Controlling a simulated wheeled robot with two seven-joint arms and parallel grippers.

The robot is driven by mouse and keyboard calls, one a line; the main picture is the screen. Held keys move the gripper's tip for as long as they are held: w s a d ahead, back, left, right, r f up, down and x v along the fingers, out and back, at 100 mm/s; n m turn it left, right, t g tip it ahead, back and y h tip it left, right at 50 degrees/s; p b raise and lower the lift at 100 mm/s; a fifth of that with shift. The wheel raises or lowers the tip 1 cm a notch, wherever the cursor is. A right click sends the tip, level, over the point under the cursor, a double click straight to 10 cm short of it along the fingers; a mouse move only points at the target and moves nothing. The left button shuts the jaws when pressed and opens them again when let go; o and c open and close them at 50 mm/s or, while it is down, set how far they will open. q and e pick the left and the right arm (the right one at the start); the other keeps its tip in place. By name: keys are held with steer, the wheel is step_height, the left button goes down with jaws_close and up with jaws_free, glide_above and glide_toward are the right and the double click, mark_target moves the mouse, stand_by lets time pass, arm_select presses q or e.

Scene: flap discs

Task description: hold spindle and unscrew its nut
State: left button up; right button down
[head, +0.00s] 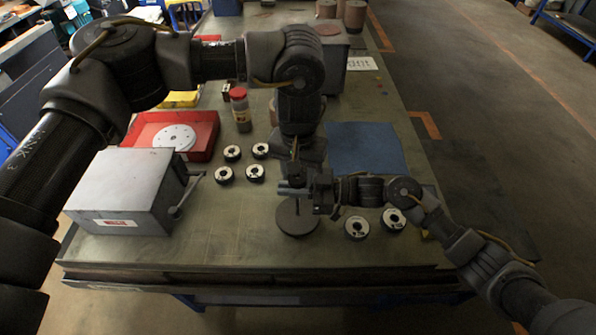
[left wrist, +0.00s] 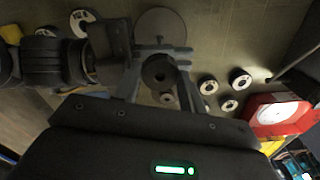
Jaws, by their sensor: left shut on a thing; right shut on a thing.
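The spindle stands on a round dark base (head: 297,218) near the front middle of the table; the base also shows in the left wrist view (left wrist: 162,22). My right gripper (head: 293,188) reaches in from the right and is shut on the spindle just above the base, hiding most of its shaft. My left gripper (head: 296,160) points down from above, over the right one. In the left wrist view its fingers (left wrist: 158,85) are shut on a dark round nut (left wrist: 158,71) with a hole in its middle. Whether the nut is still threaded on the spindle is hidden.
Several black-and-white flap discs lie left (head: 254,173) and right (head: 356,227) of the spindle. A grey box (head: 125,185) with a lever, a red tray (head: 208,128) and a red-lidded jar (head: 241,112) stand left. A blue mat (head: 365,148) lies right.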

arm_select(q)
steer(key=shift+d, duration=0.1)
steer(key=o, duration=1.1)
steer(key=shift+r, duration=0.15)
